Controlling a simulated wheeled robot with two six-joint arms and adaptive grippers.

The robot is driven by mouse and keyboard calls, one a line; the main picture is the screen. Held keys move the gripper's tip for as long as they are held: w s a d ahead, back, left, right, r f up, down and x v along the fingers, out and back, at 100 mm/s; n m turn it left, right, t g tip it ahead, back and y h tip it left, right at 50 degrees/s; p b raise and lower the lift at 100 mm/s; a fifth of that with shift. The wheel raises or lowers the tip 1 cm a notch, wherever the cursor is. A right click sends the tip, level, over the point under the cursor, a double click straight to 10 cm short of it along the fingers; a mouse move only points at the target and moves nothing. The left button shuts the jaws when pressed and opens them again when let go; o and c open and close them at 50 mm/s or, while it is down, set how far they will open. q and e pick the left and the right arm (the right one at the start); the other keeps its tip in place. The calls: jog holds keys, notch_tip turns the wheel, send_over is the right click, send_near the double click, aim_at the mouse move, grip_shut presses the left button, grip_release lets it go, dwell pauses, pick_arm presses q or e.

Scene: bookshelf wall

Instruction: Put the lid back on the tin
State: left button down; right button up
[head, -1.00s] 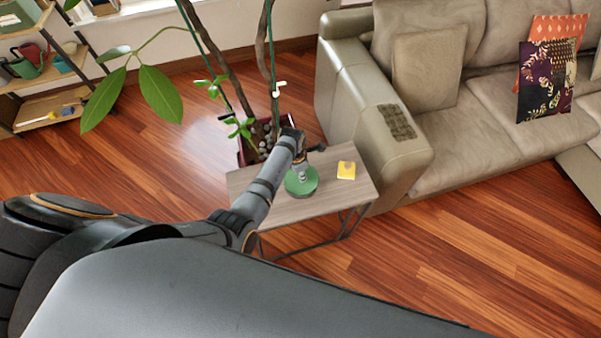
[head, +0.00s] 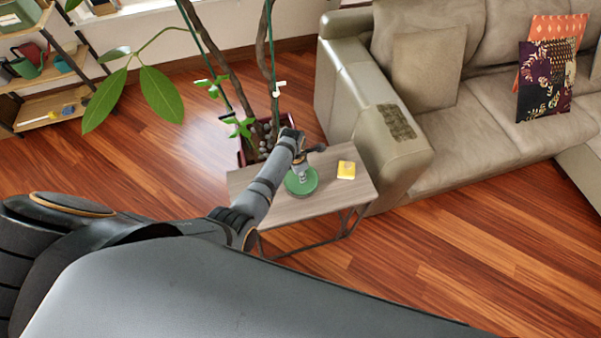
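A green round thing (head: 301,185) with a small pale knob-like part at its middle sits on the small wooden side table (head: 318,204). It looks like the tin or its lid; I cannot tell whether these are two separate pieces here. My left arm reaches in from the left, and my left gripper (head: 303,164) is just above the green thing, close to its middle. The gripper is small and partly hidden by its own wrist, so I cannot tell whether its fingers are open or shut, or touching the knob. My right gripper is not in view.
A yellow block-like object (head: 346,170) lies on the table right of the green thing. A potted plant (head: 247,152) stands behind the table. A beige sofa (head: 371,140) is close on the right. A shelf (head: 50,84) stands far left. Open wooden floor lies around.

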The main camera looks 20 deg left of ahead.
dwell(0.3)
pick_arm(q)
jog(key=c, duration=0.6)
grip_release()
jog(key=shift+r, duration=0.1)
notch_tip(320, 180, up, 7)
jog(key=p, duration=0.7)
jog(key=shift+p, duration=0.35)
grip_shut()
dwell(0.5)
